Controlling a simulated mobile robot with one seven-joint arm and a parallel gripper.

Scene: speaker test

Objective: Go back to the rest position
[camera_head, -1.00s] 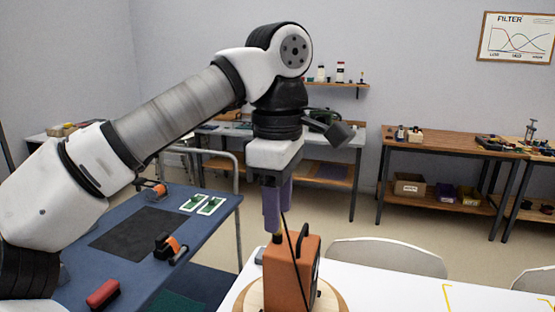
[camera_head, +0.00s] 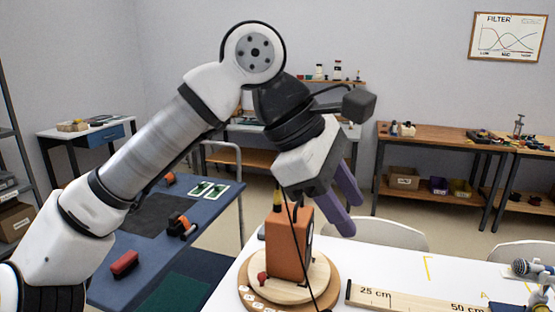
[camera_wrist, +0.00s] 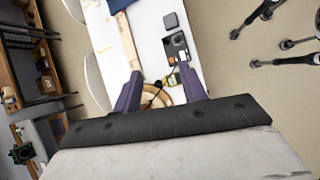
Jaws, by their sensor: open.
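My gripper (camera_head: 347,212) is open and empty, tilted down to the right, above and to the right of an orange speaker box. Its two purple fingers also show in the wrist view (camera_wrist: 162,92), apart with nothing clasped between them. The orange speaker box (camera_head: 284,245) stands upright on a round wooden turntable (camera_head: 325,283) on the white table (camera_head: 395,262). A black cable (camera_head: 297,240) runs down in front of the box. In the head view the fingers do not appear to touch the box.
A wooden ruler board (camera_head: 415,301) lies at the table's front. A blue bench (camera_head: 215,222) with clamps and a red block (camera_head: 124,263) stands at left. A wooden shelf bench (camera_head: 440,142) stands at the back right. Chairs (camera_head: 385,233) line the table's far side.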

